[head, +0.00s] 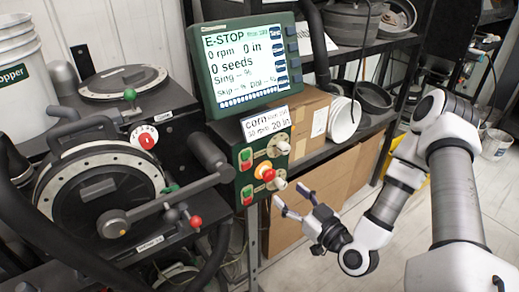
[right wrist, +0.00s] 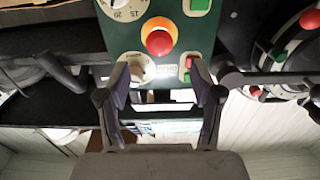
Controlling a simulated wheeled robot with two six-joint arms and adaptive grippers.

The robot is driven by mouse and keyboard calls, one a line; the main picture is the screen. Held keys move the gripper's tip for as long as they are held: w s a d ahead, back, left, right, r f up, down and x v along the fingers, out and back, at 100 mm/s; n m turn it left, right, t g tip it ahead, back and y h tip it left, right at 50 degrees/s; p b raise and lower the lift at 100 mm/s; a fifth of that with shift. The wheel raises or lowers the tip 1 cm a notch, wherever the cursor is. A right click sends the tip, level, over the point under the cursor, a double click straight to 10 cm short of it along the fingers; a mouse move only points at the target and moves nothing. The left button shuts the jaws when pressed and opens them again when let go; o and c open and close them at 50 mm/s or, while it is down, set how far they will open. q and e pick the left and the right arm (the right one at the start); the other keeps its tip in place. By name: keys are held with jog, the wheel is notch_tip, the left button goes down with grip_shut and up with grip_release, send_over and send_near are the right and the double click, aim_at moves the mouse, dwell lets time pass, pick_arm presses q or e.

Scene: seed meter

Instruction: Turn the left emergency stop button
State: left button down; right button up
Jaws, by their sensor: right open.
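The emergency stop button (head: 267,173) is a red mushroom cap on an orange-yellow collar, on the green control panel (head: 240,170) under the screen. I see only one such button. In the right wrist view the button (right wrist: 159,42) faces the camera, with nothing touching it. My right gripper (head: 291,203) is open and empty, below and to the right of the button in the head view. In the wrist view its fingers (right wrist: 160,82) are spread apart, below the button in the picture and near the panel's edge. My left gripper is not in view.
The screen (head: 245,64) reads E-STOP, 0 rpm, 0 seeds. White knobs (head: 281,184) and green-red switches (head: 247,192) surround the button. A crank handle (head: 165,202) and a round seed meter (head: 100,190) stand to the left.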

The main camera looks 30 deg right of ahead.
aim_at(272, 177)
jog(key=w, duration=0.7)
jog(key=shift+w+a+r, duration=0.1)
jog(key=shift+a+r, duration=0.05)
jog(key=shift+a, duration=0.2)
jog(key=shift+w+d, duration=0.1)
jog(key=shift+w, duration=0.3)
jog(key=c, duration=1.1)
